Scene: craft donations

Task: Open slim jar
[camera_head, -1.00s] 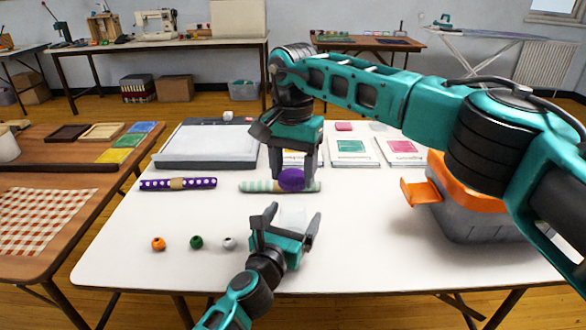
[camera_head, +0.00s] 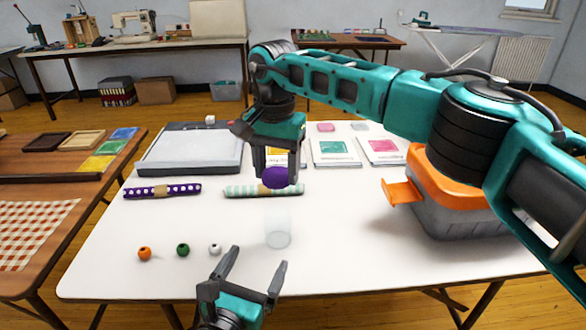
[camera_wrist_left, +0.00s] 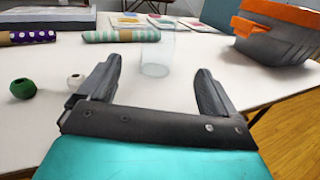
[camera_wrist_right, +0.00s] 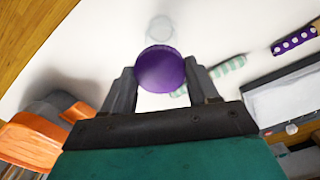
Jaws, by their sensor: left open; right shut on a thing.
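The slim jar (camera_head: 278,228) is a small clear cylinder standing upright on the white table, with no lid on it. It also shows between the fingers in the left wrist view (camera_wrist_left: 157,55) and beyond the lid in the right wrist view (camera_wrist_right: 160,29). My right gripper (camera_head: 276,174) is shut on the round purple lid (camera_wrist_right: 160,69), held above the table and apart from the jar. My left gripper (camera_head: 259,256) is open and empty, in front of the jar, with its fingers pointing toward it.
A striped mint roll (camera_head: 235,191) and a purple dotted roll (camera_head: 180,190) lie behind the jar. Orange, green and white beads (camera_head: 214,249) sit at left front. A grey bin with an orange lid (camera_head: 450,215) stands at right. The table between is clear.

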